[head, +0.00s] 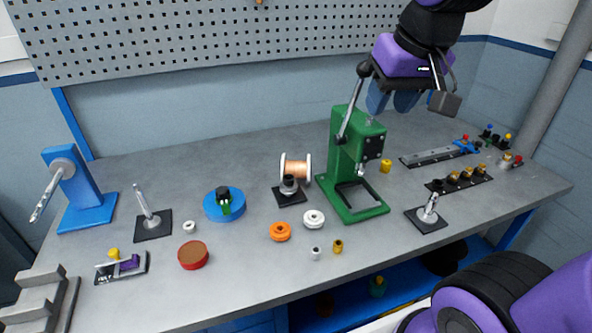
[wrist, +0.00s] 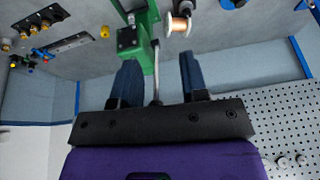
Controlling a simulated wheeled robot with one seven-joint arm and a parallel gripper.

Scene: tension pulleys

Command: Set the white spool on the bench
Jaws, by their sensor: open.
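A small white ring-shaped spool (head: 313,219) lies flat on the grey bench (head: 240,275), in front of the green press. A wire spool (head: 296,169) with white flanges and copper wire stands on the bench left of the press; it also shows at the top of the wrist view (wrist: 180,18). The small white ring-shaped spool does not show clearly in the wrist view.
The green press (head: 345,165) with its long lever stands between my gripper and the wire spool. An orange ring (head: 280,231), a blue disc (head: 224,205) and a red disc (head: 193,255) lie nearby.

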